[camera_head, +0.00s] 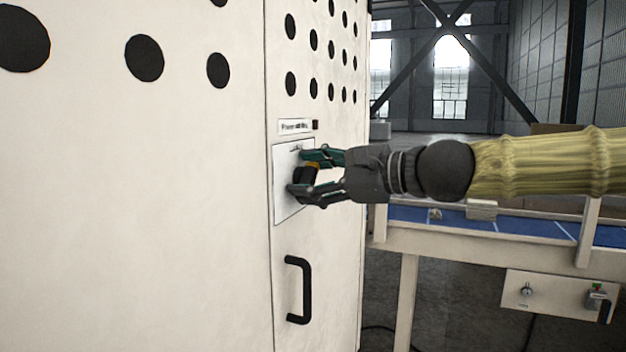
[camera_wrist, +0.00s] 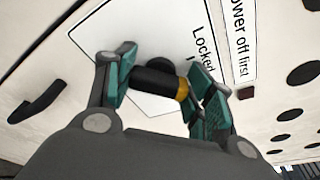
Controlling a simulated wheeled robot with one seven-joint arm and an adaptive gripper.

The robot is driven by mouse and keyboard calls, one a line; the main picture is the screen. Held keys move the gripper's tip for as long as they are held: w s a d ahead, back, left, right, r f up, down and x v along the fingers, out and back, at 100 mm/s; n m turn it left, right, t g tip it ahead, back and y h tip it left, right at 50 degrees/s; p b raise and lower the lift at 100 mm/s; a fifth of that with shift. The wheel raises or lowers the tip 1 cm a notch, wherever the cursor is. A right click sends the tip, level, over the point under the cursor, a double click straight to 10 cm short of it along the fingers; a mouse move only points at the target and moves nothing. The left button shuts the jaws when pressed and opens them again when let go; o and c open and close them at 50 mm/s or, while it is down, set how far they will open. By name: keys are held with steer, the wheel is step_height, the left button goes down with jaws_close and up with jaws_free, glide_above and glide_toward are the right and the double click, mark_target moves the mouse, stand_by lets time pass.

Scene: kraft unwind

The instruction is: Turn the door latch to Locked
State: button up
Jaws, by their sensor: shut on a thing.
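The door latch (camera_head: 305,176) is a black knob with a yellow-orange end, mounted on a white plate (camera_head: 284,203) on the cabinet door. In the wrist view the latch (camera_wrist: 155,82) lies between my fingers, its yellow end toward the right finger. The word "Locked" (camera_wrist: 203,48) is printed on the plate; the rest of the plate's lettering is cut off or hidden. My gripper (camera_head: 312,174) reaches in from the right and is shut on the latch, with one finger above and one below it. My fingers hide part of the latch in the head view.
A black door handle (camera_head: 308,290) is below the plate. A "Power off first" label (camera_wrist: 241,40) is beside the plate, with a small dark indicator (camera_head: 315,125) near it. A conveyor table (camera_head: 470,238) with a control box (camera_head: 560,296) stands at right, under my arm.

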steer(key=shift+f+n+t+b, duration=0.2)
steer(key=shift+n+t+b, duration=0.3)
steer(key=shift+n+b, duration=2.75)
steer(key=shift+n+t+y+b, duration=0.4)
steer(key=shift+n+b, duration=0.55)
steer(key=shift+b, duration=3.1)
steer(key=o, duration=1.1)
steer(key=shift+o, duration=0.2)
steer(key=o, duration=0.4)
steer(key=shift+s+d, duration=0.1)
